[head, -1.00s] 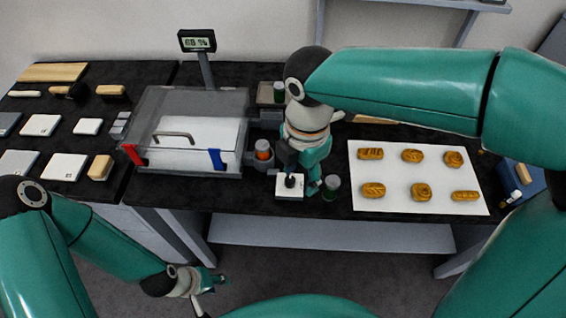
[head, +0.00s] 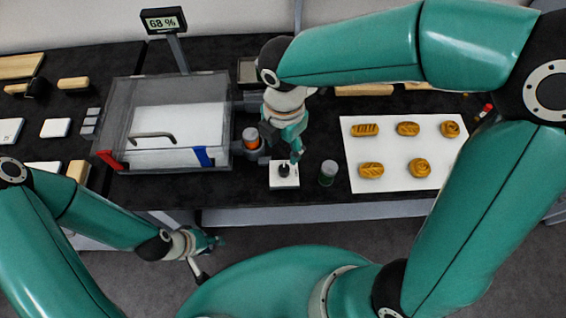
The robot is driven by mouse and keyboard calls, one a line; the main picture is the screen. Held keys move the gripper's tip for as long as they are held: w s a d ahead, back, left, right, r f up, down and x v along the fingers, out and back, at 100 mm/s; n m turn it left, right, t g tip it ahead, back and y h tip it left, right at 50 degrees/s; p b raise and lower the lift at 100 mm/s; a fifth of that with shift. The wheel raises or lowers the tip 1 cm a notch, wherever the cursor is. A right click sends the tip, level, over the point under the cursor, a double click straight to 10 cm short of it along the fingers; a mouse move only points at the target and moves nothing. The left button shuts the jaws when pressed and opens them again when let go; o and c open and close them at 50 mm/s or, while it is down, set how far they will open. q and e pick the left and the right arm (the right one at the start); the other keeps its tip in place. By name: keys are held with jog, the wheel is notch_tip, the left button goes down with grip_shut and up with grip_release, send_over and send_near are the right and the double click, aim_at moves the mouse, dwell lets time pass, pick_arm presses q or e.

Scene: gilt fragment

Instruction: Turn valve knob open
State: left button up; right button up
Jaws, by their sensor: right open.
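An orange knob-like cylinder (head: 251,138) sits in a grey fitting on the right side of the clear-walled chamber (head: 222,112). A small white block with a black knob on top (head: 284,170) stands on the black bench to its lower right. I cannot tell from the picture which of them is the valve knob. My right gripper (head: 296,153) is open, pointing down just behind and above the white block, right of the orange cylinder. It appears to hold nothing. My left gripper (head: 211,254) hangs in front of the bench, fingers apart and empty.
A display (head: 163,21) reading 68 % stands behind the chamber. A white sheet (head: 427,169) with several gilt pieces lies further right. Tools and pale blocks lie at left.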

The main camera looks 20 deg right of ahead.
aim_at(284, 168)
notch_tip(284, 168, down, 10)
jog(key=shift+s+r, duration=0.1)
jog(key=shift+r, duration=0.1)
grip_shut()
dwell(0.4)
